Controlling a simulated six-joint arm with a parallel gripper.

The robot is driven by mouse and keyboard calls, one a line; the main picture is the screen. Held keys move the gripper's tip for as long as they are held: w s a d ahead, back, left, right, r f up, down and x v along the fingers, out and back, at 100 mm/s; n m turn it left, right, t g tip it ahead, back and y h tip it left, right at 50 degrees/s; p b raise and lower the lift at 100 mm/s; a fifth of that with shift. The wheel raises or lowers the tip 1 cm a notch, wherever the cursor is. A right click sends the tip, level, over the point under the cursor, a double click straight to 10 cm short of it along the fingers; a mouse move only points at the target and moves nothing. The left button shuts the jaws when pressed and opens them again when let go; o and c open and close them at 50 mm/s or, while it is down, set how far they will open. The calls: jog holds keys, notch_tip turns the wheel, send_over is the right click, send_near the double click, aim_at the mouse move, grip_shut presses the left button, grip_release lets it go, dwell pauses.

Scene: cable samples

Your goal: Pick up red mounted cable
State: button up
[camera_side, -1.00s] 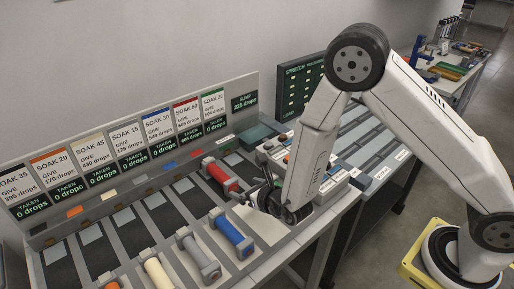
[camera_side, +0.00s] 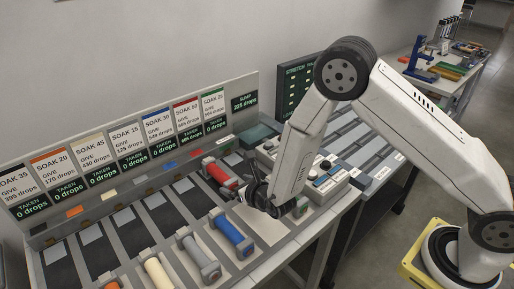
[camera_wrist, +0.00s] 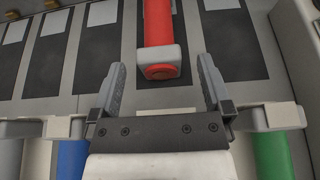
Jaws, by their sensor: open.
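The red mounted cable (camera_side: 220,173) is a red cylinder with grey end blocks, lying in a dark slot of the bench rack below the label boards. In the wrist view the red cable (camera_wrist: 158,25) stretches away from me at top centre, its near grey end block close ahead of the fingers. My gripper (camera_wrist: 162,88) is open, with one finger on each side of the line of the cable and nothing between them. In the side view my gripper (camera_side: 252,178) is just right of the red cable; part of it is hidden by the wrist.
A blue cable (camera_side: 231,233), a grey one (camera_side: 198,258) and a cream one (camera_side: 158,272) lie in the front row. Label boards (camera_side: 120,140) stand behind the slots. A control box (camera_side: 322,178) with buttons is right of my gripper.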

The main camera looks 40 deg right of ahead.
aim_at(232, 183)
jog(key=shift+x, duration=1.65)
jog(key=shift+a, duration=0.1)
grip_shut()
